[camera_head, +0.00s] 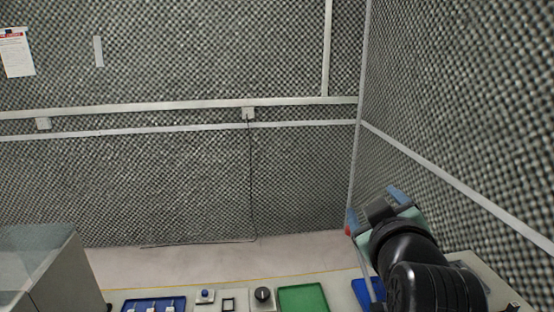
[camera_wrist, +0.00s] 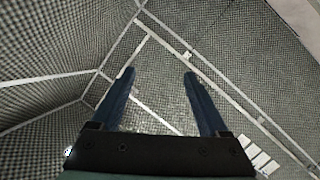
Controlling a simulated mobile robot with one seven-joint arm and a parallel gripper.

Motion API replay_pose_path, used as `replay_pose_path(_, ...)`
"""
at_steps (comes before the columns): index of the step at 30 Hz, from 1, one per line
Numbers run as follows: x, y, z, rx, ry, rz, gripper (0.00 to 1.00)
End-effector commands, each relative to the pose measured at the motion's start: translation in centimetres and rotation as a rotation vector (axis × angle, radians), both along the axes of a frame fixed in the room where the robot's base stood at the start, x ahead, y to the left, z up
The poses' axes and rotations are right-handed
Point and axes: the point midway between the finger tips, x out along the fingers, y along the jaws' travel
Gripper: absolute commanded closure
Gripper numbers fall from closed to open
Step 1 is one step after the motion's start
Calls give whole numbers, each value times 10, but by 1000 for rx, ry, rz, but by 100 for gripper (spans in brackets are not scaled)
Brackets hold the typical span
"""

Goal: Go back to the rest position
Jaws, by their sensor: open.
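My gripper (camera_head: 372,210) is raised at the lower right of the head view, above the work surface and in front of the foam walls. In the wrist view my gripper (camera_wrist: 158,76) shows two blue fingers spread apart with nothing between them. No object touches the fingers.
Along the bottom of the head view are a blue tray (camera_head: 128,305) with white items, a black knob (camera_head: 263,294), a green tray (camera_head: 302,299) and a partly hidden blue bin (camera_head: 362,292). A grey box (camera_head: 68,275) stands at left. The foam wall (camera_head: 200,190) has a hanging cable.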

Motion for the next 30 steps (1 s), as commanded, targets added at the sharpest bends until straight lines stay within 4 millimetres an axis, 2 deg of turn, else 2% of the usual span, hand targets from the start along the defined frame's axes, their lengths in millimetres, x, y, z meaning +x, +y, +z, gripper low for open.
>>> replay_pose_path(1, -2, 26, 33, 27, -122, 15, 22)
replay_pose_path(4, -19, 69, 95, 110, -354, 51, 22)
replay_pose_path(6, -39, 98, 135, 178, -511, 92, 22)
replay_pose_path(9, -77, 132, 186, 281, -716, 166, 22)
replay_pose_path(12, -115, 157, 222, 374, -878, 243, 22)
replay_pose_path(15, -146, 171, 244, 444, -987, 303, 22)
replay_pose_path(19, -168, 179, 258, 490, -1057, 346, 22)
replay_pose_path(30, -171, 180, 260, 498, -1067, 352, 22)
